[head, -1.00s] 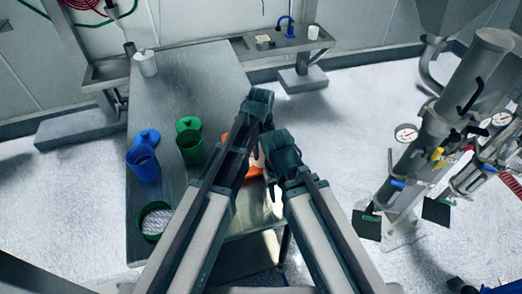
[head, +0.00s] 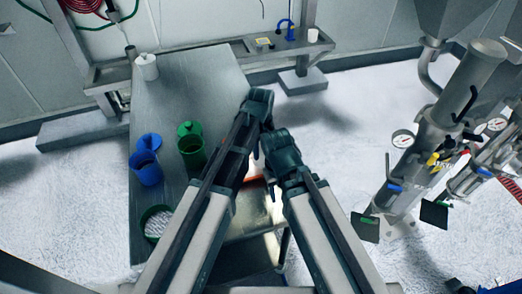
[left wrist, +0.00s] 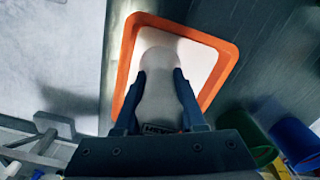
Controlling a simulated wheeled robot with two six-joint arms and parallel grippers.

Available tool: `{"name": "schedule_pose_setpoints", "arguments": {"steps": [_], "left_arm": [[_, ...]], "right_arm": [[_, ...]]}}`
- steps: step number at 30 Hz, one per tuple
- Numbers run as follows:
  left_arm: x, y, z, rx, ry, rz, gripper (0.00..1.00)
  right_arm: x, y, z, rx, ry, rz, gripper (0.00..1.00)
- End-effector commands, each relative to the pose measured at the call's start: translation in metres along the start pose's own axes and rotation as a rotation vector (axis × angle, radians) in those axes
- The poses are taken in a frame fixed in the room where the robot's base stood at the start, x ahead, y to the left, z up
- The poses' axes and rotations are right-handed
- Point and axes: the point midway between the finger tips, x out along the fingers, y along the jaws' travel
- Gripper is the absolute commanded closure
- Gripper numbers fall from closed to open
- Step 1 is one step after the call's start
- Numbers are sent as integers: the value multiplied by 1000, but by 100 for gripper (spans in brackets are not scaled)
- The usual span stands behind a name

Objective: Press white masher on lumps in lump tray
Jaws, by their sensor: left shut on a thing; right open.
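The lump tray (left wrist: 222,47) has an orange rim and a pale inside. In the head view only a strip of its rim (head: 253,178) shows between my arms. My left gripper (left wrist: 160,76) is shut on the white masher (left wrist: 160,103), whose rounded white body lies between the fingers and appears over the tray in the left wrist view. I cannot tell whether it touches the tray floor, and I cannot make out separate lumps. In the head view my left gripper (head: 257,140) is above the tray area. My right gripper (head: 269,176) is close beside it, open.
On the steel table (head: 205,75) stand a blue container (head: 148,172), a green container (head: 192,155), a green-rimmed round vessel with pale contents (head: 157,222) and a white container (head: 147,66). Steel machinery with gauges (head: 403,140) stands at right. The table's far middle is clear.

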Motion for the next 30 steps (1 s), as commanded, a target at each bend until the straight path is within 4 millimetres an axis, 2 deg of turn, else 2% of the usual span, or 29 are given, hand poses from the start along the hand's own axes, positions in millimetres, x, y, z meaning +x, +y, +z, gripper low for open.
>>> {"name": "schedule_pose_setpoints", "arguments": {"steps": [1, 13, 30], "left_arm": [[-10, 0, 0, 0, 0, 0, 100], [-47, 0, 0, 0, 0, 0, 100], [-47, 0, -1, 0, 0, 0, 100]], "right_arm": [[-10, 1, 1, 0, 0, 0, 50], [-47, 4, 3, -2, 0, 0, 50], [-46, 4, 3, -2, 0, 0, 50]]}}
